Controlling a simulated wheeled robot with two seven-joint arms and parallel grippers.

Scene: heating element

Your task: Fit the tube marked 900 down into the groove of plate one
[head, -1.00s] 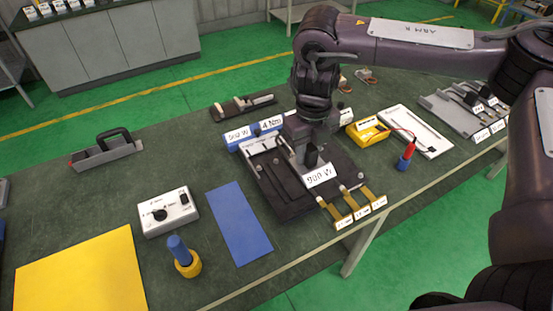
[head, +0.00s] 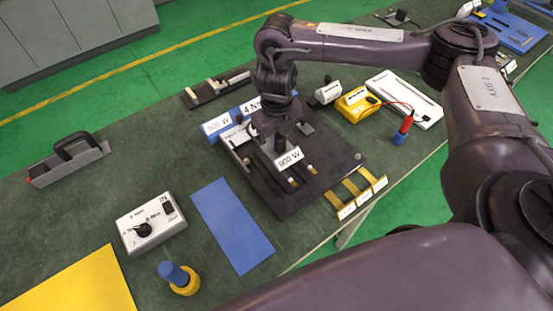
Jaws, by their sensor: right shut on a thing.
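My right gripper (head: 283,138) comes down over the dark plate (head: 343,157) in the middle of the table. It is shut on the tube marked 900, whose white 900 W label (head: 288,158) faces me. The plate's right half is bare. The gripper hides most of the tube and any groove beneath it, so I cannot tell whether the tube touches the plate. My left gripper is not in view.
Labelled brass strips (head: 362,191) lie at the plate's front right edge. A blue mat (head: 232,224) and a white switch box (head: 150,220) lie to the left. A yellow meter (head: 356,104) stands behind right.

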